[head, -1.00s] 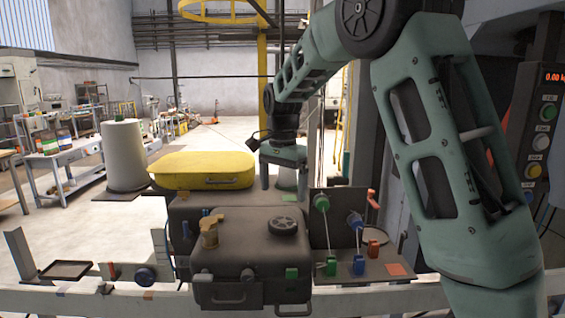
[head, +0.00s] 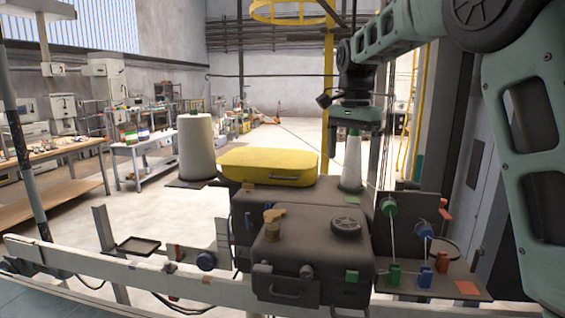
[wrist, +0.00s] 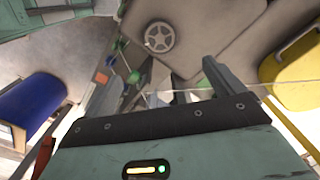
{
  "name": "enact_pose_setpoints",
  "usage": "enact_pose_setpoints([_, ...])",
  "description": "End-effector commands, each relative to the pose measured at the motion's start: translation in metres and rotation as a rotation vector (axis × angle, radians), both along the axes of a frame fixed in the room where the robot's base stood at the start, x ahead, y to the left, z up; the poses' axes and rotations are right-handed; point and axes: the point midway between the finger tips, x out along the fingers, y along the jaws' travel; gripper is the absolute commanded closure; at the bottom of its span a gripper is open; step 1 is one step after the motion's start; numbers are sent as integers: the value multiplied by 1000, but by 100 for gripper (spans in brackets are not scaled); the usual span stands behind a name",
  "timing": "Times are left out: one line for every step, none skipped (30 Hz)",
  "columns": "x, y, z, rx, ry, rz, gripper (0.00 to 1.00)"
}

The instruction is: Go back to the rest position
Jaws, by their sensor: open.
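The dark machine (head: 310,245) carries a yellow lid (head: 268,166), green and blue thread fittings (head: 388,207) and a round knob (head: 346,226). A large white cone (head: 196,147) stands left. A pale rail (head: 120,266) crosses the front. Open floor lies behind.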

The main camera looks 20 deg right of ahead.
Motion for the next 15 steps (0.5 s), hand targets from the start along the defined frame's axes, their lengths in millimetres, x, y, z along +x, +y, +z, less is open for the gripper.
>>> enact_pose_setpoints([0, 0, 0, 0, 0, 0, 6])
enact_pose_setpoints([0, 0, 0, 0, 0, 0, 6])
enact_pose_setpoints([0, 0, 0, 0, 0, 1, 6])
enact_pose_setpoints([0, 3, -2, 2, 1, 10, 6])
enact_pose_setpoints([-1, 6, -5, 5, 1, 26, 6])
enact_pose_setpoints([-3, 14, -10, 11, 1, 58, 6])
enact_pose_setpoints([-5, 23, -15, 17, 0, 95, 6])
enact_pose_setpoints([-8, 34, -21, 24, -1, 139, 6])
enact_pose_setpoints([-13, 51, -31, 34, -3, 213, 6])
enact_pose_setpoints([-19, 66, -40, 43, -4, 278, 6])
enact_pose_setpoints([-26, 82, -50, 53, -7, 351, 6])
enact_pose_setpoints([-37, 105, -63, 63, -11, 454, 6])
enact_pose_setpoints([-47, 122, -74, 71, -13, 538, 6])
enact_pose_setpoints([-57, 139, -84, 77, -17, 620, 6])
enact_pose_setpoints([-73, 160, -97, 85, -23, 729, 6])
